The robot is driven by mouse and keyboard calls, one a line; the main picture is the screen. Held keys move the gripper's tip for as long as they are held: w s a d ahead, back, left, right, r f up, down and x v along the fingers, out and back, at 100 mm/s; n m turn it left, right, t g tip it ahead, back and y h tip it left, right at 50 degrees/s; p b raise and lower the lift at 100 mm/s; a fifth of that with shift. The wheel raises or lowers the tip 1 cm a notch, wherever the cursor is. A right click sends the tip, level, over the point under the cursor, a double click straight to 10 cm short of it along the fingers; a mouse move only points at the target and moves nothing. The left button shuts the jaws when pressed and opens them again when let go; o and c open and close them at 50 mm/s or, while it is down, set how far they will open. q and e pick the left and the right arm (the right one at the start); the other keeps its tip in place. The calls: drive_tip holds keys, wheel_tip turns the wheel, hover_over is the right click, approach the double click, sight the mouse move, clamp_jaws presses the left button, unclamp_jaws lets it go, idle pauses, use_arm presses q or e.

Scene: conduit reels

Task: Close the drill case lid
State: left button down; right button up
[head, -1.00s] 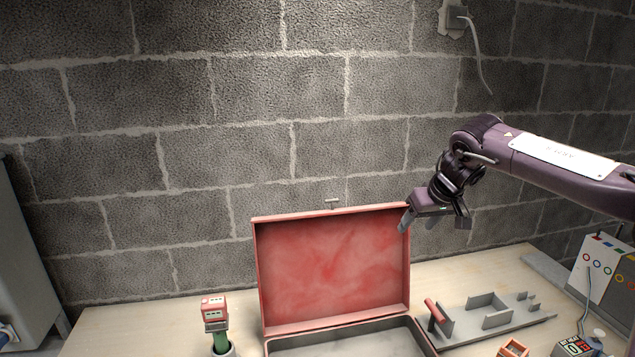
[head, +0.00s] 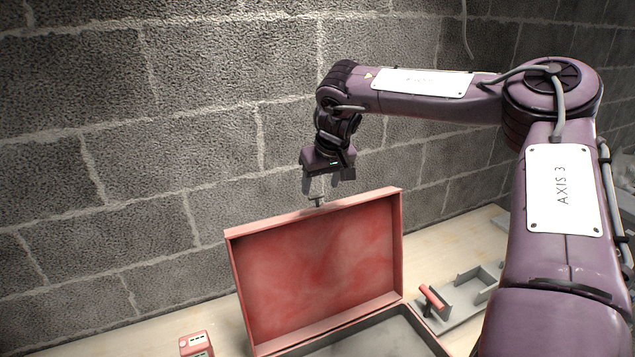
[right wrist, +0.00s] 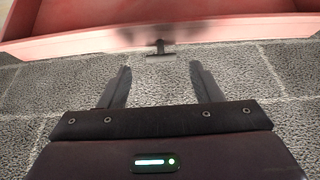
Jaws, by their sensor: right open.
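The red drill case stands on the table with its lid (head: 318,262) raised upright and its grey base (head: 385,338) partly below the picture edge. A small grey T-shaped latch (head: 317,201) sticks up from the middle of the lid's top edge. My right gripper (head: 325,190) is open and empty, just above and behind that top edge, close to the latch. In the right wrist view the latch (right wrist: 160,49) lies ahead of the spread fingers (right wrist: 160,78), roughly centred between them and not gripped. The lid's edge (right wrist: 90,40) runs across the top there. My left gripper is not in view.
A grey rack with a red-handled tool (head: 435,300) stands right of the case. A red and green device (head: 195,343) is at the front left, cut off below. A block wall (head: 150,150) rises close behind the table. My right arm covers the right side.

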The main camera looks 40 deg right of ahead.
sight(318, 207)
drive_tip(key=shift+w+p+x, duration=0.25)
drive_tip(key=shift+p+x, duration=0.05)
drive_tip(key=shift+x, duration=0.95)
drive_tip(key=shift+w+f, duration=0.15)
drive_tip(key=shift+f, duration=0.15)
drive_tip(key=shift+c, duration=0.2)
drive_tip(key=c, duration=0.5)
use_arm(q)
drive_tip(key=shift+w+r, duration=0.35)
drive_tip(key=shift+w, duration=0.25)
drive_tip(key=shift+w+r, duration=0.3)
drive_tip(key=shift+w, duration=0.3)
use_arm(e)
clamp_jaws()
